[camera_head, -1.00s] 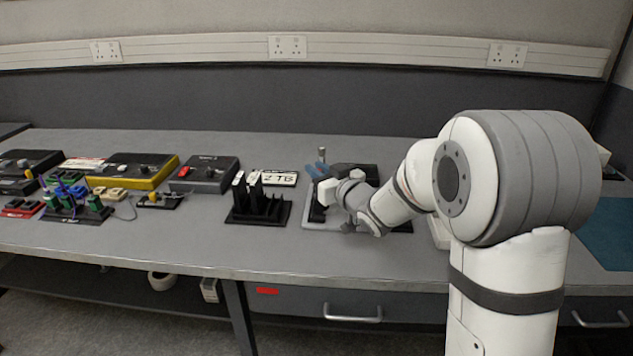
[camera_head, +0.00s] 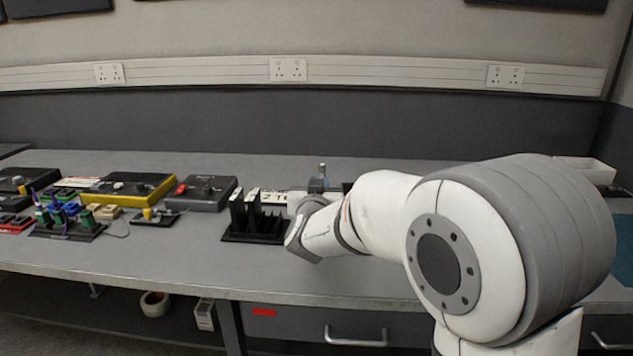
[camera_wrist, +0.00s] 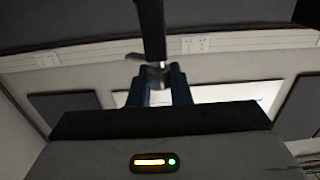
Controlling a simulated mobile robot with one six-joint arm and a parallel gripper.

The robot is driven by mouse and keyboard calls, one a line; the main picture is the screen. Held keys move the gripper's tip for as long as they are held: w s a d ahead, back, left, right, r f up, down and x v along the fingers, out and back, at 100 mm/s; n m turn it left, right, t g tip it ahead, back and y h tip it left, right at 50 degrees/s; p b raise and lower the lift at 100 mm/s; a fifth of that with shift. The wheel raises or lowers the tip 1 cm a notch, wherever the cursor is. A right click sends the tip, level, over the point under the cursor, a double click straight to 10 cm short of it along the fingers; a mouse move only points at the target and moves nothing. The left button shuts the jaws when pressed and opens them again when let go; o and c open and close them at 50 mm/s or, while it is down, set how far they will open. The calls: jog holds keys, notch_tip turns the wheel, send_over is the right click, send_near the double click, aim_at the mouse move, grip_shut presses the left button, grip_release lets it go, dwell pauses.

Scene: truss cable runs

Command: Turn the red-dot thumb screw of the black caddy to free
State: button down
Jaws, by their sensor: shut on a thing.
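In the wrist view, my gripper (camera_wrist: 160,82) has its two blue fingers closed around a small shiny metal piece (camera_wrist: 157,72), which looks like the thumb screw. A black upright bar (camera_wrist: 152,28) stands directly beyond it, with a small grey tab at its left. No red dot shows on the metal piece. My own arm hides most of that spot. Which black part is the caddy I cannot tell.
A black slotted rack (camera_head: 258,236) with white-topped plates stands just left of my wrist. Further left are a dark box with a red knob (camera_head: 203,194), a yellow-edged box (camera_head: 135,188) and several small coloured parts. The front strip of the bench (camera_head: 170,262) is clear.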

jog(key=m+h+p, duration=0.1)
jog(key=h+p, duration=0.1)
jog(key=shift+a+r+m+h, duration=0.15)
jog(key=shift+r+m+h, duration=0.15)
jog(key=shift+r+m, duration=0.1)
jog(key=m+g+h+p, duration=0.1)
jog(key=m+h+p, duration=0.1)
jog(key=h+p, duration=0.1)
jog(key=shift+f+m+h+p, duration=0.1)
jog(key=shift+m+h+p, duration=0.25)
jog(key=shift+p, duration=0.3)
jog(key=m+g+h+p, duration=0.2)
jog(key=h, duration=0.1)
jog(key=m+g+h+p, duration=0.2)
jog(key=h, duration=0.1)
jog(key=shift+f+m+p, duration=0.2)
jog(key=shift+m+p, duration=0.05)
jog(key=shift+p, duration=0.15)
jog(key=shift+f+g+h, duration=0.1)
jog(key=shift+g+h, duration=0.15)
jog(key=shift+g, duration=0.25)
jog(key=c, duration=1.4)
grip_release()
jog(key=shift+o, duration=0.2)
